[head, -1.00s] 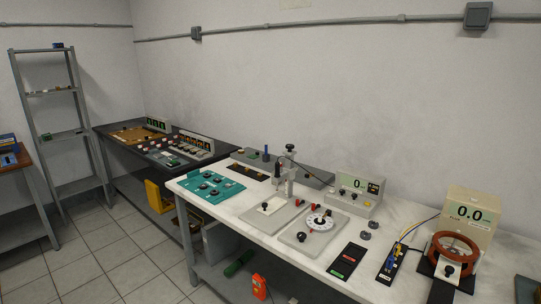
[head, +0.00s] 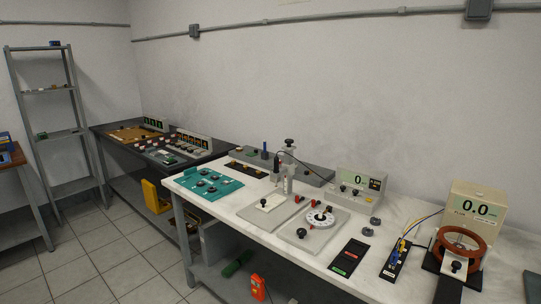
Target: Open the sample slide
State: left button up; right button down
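Neither of my grippers is in view. A white slide-like plate with a black knob (head: 264,203) lies on a light grey base plate (head: 284,212) on the white bench, in front of an upright post with a black top knob (head: 289,143). Another pale plate with a black knob (head: 457,266) lies at the foot of a red-brown ring coil (head: 462,243) at the right. I cannot tell from this distance which of them is the sample slide, or whether it is open or shut.
A white dial disc (head: 319,218), a meter box (head: 361,184), a black panel (head: 349,256) and a teal board (head: 206,182) share the white bench (head: 400,222). A beige readout (head: 478,207) stands behind the coil. A dark bench (head: 118,154) and a grey shelf (head: 62,135) stand left. Tiled floor is free at front left.

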aim_at(455, 266)
jog(key=z, duration=1.3)
